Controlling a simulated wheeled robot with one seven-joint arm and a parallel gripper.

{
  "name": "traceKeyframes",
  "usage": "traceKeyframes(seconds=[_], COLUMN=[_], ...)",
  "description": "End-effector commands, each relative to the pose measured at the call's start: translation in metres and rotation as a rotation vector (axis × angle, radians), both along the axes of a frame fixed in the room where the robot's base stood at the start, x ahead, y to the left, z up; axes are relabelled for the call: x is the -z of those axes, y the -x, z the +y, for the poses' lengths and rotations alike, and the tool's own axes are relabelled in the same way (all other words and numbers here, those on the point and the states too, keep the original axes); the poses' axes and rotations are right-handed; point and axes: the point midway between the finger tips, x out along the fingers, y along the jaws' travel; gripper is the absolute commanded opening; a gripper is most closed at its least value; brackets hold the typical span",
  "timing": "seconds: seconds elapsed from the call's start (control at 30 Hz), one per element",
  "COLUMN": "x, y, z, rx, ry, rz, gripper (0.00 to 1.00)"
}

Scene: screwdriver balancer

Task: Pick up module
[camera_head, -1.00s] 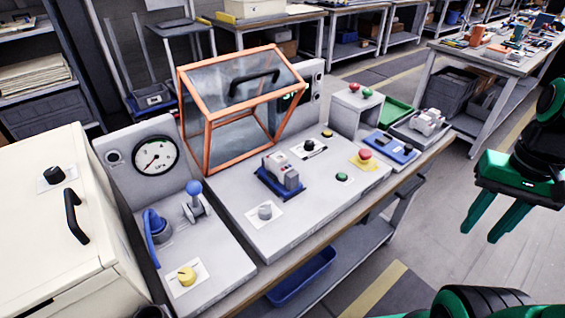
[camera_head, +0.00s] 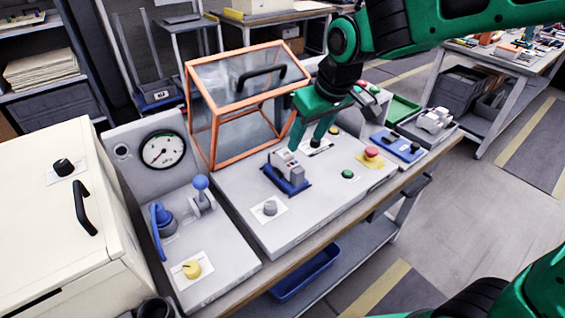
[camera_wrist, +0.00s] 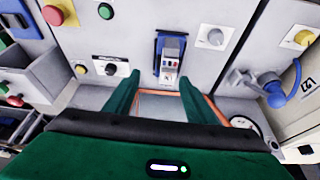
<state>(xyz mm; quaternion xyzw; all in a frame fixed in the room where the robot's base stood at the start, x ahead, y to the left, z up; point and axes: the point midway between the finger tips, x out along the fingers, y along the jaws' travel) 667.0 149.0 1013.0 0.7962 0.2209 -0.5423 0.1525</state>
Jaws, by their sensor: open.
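A grey-white module (camera_head: 285,163) with small red marks sits in a blue holder (camera_head: 297,188) on the grey panel. In the wrist view the module (camera_wrist: 170,62) shows beyond the fingertips, roughly in line with the gap. My gripper (camera_head: 305,145) is open and empty, just above and to the right of this module, with its green fingers pointing down. The wrist view shows both fingers (camera_wrist: 160,80) spread apart. A similar white module (camera_head: 434,119) lies in a grey tray at the right end of the bench.
An orange-framed clear guard (camera_head: 210,130) stands behind the module, close to my gripper. A black knob (camera_head: 314,142), a grey knob (camera_head: 270,208), a green button (camera_head: 347,174) and a red emergency button (camera_head: 371,153) are on the panel. A blue box (camera_head: 398,146) lies right.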

Motion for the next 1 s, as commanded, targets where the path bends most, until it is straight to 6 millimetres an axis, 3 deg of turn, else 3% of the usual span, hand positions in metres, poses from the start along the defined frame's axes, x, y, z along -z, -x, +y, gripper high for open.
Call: traceKeyframes(seconds=[0.1, 0.2, 0.4, 0.67, 1.0], x=[0.003, 0.014, 0.041, 0.056, 0.094], y=[-0.002, -0.005, -0.014, -0.02, -0.035], z=[0.024, 0.03, 0.036, 0.038, 0.047], rx=[-0.046, -0.055, -0.053, -0.051, -0.052], ry=[-0.01, -0.013, -0.012, -0.012, -0.011], rz=[-0.011, -0.011, -0.01, -0.011, -0.011], gripper=[0.5, 0.5, 0.5, 0.5, 0.5])
